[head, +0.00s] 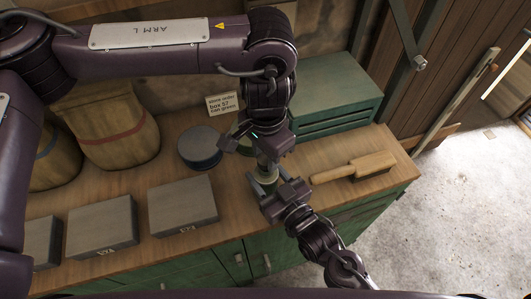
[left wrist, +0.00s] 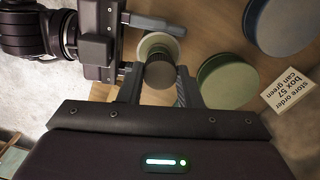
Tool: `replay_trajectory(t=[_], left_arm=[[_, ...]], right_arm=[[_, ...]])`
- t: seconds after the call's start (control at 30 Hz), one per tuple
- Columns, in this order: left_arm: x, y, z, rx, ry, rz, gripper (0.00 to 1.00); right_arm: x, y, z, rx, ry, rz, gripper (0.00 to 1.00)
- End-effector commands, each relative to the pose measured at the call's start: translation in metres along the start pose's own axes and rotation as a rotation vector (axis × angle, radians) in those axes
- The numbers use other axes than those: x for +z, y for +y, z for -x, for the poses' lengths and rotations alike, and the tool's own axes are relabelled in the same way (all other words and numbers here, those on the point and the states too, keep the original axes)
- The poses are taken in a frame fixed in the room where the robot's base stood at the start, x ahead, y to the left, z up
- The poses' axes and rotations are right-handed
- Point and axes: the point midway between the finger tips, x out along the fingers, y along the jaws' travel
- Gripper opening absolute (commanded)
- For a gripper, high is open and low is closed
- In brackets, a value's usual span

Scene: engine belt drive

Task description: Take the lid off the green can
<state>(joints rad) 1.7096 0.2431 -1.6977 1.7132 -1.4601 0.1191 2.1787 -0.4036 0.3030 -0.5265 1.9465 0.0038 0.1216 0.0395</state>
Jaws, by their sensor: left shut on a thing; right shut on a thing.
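A small pale-green can (head: 265,183) stands at the bench's front edge, between my two grippers. Its pale round rim (left wrist: 158,40) shows in the left wrist view. My right gripper (head: 273,192) is shut on the can from the front. My left gripper (left wrist: 159,88) is above it, shut on a dark ridged round lid (left wrist: 160,73); it also shows in the head view (head: 268,157). I cannot tell whether the lid is touching the can or apart from it. My gripper fingers hide much of both.
A wide green round tin (left wrist: 228,82) stands close behind the grippers, beside a blue tin (head: 200,146). A brush (head: 355,168) lies to the right. Grey boxes (head: 183,205), sacks (head: 115,128), a sign (head: 221,104) and a green chest (head: 330,85) surround them.

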Motion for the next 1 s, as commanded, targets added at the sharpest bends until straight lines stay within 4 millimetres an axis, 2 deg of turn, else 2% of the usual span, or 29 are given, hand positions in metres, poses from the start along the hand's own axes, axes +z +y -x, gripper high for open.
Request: replay_trajectory(t=[0.3, 0.57, 0.6, 0.77, 1.0], left_arm=[[0.000, -0.001, 0.036, -0.002, 0.002, -0.001, 0.04], [0.000, 0.000, 0.038, 0.000, 0.000, 0.000, 0.04], [0.000, 0.000, 0.038, 0.000, 0.000, 0.000, 0.04], [0.000, 0.000, 0.038, 0.000, 0.000, 0.000, 0.04], [0.000, 0.000, 0.038, 0.000, 0.001, 0.000, 0.04]], right_arm=[[-0.001, 0.000, 0.000, 0.000, 0.003, 0.000, 0.00], [-0.001, 0.000, 0.000, 0.000, 0.003, 0.000, 0.00], [-0.001, 0.000, 0.000, 0.000, 0.003, 0.000, 0.56], [-0.001, 0.000, 0.000, 0.000, 0.002, 0.000, 0.77], [0.000, 0.000, 0.000, 0.000, 0.001, 0.000, 0.77]])
